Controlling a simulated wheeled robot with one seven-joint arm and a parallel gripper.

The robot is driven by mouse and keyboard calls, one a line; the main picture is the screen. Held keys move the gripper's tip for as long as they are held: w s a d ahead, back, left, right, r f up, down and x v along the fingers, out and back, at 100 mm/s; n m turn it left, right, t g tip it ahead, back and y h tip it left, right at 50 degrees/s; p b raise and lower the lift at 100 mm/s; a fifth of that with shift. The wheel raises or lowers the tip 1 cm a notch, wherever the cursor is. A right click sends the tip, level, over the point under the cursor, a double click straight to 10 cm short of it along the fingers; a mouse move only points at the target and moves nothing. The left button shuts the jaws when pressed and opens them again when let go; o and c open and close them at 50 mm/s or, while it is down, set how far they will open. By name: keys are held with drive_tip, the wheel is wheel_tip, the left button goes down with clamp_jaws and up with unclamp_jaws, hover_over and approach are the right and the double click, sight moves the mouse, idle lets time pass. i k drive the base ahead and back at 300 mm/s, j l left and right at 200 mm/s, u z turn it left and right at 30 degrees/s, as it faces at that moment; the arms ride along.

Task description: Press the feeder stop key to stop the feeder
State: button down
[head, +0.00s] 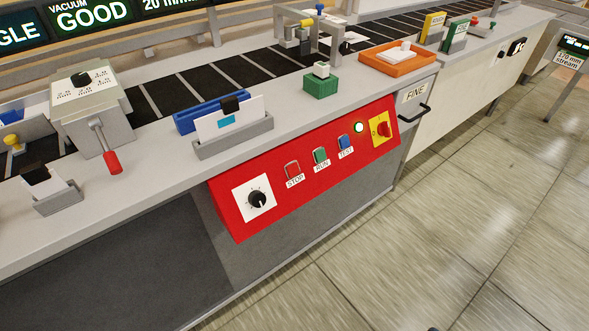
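The red STOP key (292,169) is on the sloped red control panel (225,209) at the front of the machine. A white label reading STOP sits just below it. To its right are the green RUN key (320,156) and the blue TEST key (344,142), each with its label. A round lamp (359,127) glows pale green farther right. My gripper is not in view, and nothing covers the keys.
A black knob (257,199) on a white dial is left of the key. A red rotary switch (382,129) on a yellow plate is at the right end. A red-handled lever (112,161) and a grey card holder (232,139) stand above. The floor (455,222) in front is clear.

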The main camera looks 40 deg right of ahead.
sight(293, 169)
drive_tip(key=l+z, duration=0.2)
drive_tip(key=z, duration=0.15)
drive_tip(key=l+z, duration=0.2)
drive_tip(key=z, duration=0.15)
drive_tip(key=l+z, duration=0.2)
drive_tip(key=z, duration=0.15)
